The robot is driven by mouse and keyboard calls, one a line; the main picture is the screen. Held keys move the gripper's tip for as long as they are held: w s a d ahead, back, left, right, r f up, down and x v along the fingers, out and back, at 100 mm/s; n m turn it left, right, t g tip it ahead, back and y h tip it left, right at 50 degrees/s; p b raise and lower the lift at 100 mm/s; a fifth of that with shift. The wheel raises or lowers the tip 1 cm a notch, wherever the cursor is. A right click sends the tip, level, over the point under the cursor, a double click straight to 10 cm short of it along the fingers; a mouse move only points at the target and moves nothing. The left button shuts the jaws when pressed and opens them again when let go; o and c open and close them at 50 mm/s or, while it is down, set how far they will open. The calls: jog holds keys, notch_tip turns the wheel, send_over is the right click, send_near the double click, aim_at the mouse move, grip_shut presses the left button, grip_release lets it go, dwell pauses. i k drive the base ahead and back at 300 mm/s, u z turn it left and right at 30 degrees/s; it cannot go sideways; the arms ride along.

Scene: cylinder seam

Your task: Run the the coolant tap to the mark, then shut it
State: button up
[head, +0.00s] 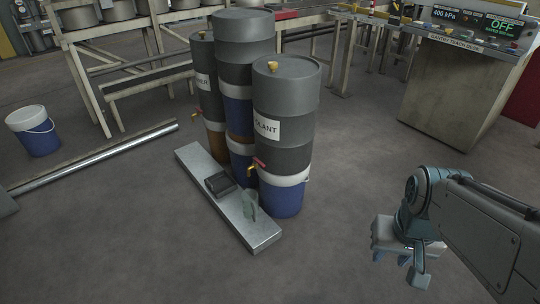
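The coolant drum (286,97) is dark grey, with a white label partly reading "OLANT", and stands upright on a blue base with a white rim. Its tap (258,165) has a red handle and a brass spout, low on the drum's left side. A small clear jug (250,207) stands on a metal plank below the tap. I cannot make out its mark or any liquid level. My gripper (399,268) is at the lower right, pointing down, well apart from the drum and tap. Its fingers look spread, with nothing seen between them.
A dark tray (220,184) lies on the metal plank (198,160). Two more drums (243,45) stand behind. A control desk (452,82) showing "400 kPa" and "OFF" is at the right. A white-and-blue bucket (36,137) is at the left. The floor between drum and gripper is clear.

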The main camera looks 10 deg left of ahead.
aim_at(255, 160)
jog(key=z, duration=0.15)
jog(key=k, duration=0.4)
jog(key=u, duration=1.2)
jog(key=i, duration=1.5)
jog(key=z, duration=0.6)
